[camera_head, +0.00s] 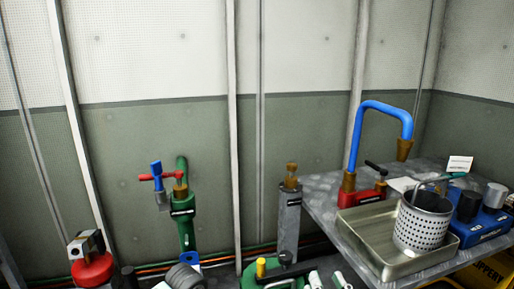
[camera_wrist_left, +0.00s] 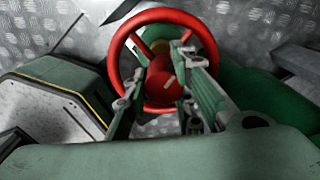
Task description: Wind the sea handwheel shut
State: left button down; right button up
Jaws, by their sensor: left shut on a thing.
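A red handwheel (camera_wrist_left: 119,50) with a round rim, spokes and a thick red hub fills the upper middle of the left wrist view. My left gripper (camera_wrist_left: 157,76) reaches over the wheel, with one finger on each side of the hub, and is shut on it. The fingers cover parts of the rim and spokes. I cannot tell from this view how far the wheel is turned. My left gripper is not clearly seen in the head view. My right gripper shows in neither view.
The wheel sits by green castings (camera_wrist_left: 262,95) and a metal tread-plate surface (camera_wrist_left: 277,22). In the head view, a green pipe (camera_head: 186,235) carries a valve with red and blue handles. At right, a bench holds a metal tray (camera_head: 362,232), a perforated basket (camera_head: 421,223) and a blue pipe (camera_head: 386,105).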

pick_arm(q)
jog(key=m, duration=0.5)
jog(key=shift+w+a+f, duration=0.1)
jog(key=shift+a+f, duration=0.15)
jog(key=shift+f, duration=0.05)
jog(key=c, duration=1.6)
grip_release()
jog(key=shift+d+f, duration=0.1)
